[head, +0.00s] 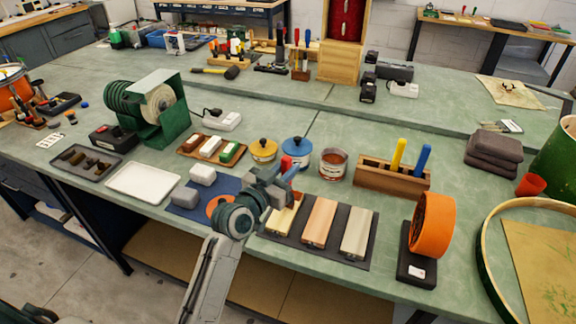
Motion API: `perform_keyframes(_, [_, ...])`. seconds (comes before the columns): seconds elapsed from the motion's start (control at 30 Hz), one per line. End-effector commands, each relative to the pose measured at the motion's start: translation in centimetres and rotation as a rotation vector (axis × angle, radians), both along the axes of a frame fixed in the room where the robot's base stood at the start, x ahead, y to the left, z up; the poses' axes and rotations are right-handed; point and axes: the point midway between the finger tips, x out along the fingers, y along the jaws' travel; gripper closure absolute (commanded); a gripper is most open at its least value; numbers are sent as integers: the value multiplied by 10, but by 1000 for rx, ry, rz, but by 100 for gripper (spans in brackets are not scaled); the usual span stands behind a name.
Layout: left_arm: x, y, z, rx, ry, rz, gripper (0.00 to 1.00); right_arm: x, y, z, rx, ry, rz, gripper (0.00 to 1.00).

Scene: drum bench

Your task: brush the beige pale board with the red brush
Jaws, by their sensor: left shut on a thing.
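My left gripper (283,180) is shut on the red brush (286,163), whose red handle top sticks up above the jaws. The brush's lower end is hidden by the gripper. Three boards lie side by side on a dark mat (268,234): a pale yellow-beige one (284,216), a pinkish tan one (319,222) and a pale grey-beige one (356,232). The gripper is over the far end of the yellow-beige board, partly covering it. I cannot tell whether the bristles touch it. My right gripper is not in view.
A wooden holder (375,177) with a yellow (398,155) and a blue handle (421,166) stands behind the boards. An orange ring on a black stand (431,225) is at right. Tins (333,163) stand behind; a white tray (146,182) lies left.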

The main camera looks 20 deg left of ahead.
Motion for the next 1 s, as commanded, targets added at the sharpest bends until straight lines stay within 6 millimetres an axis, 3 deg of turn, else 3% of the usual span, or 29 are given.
perform_keyframes(1.0, [-24,1,0,0,0,0,90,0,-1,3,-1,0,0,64])
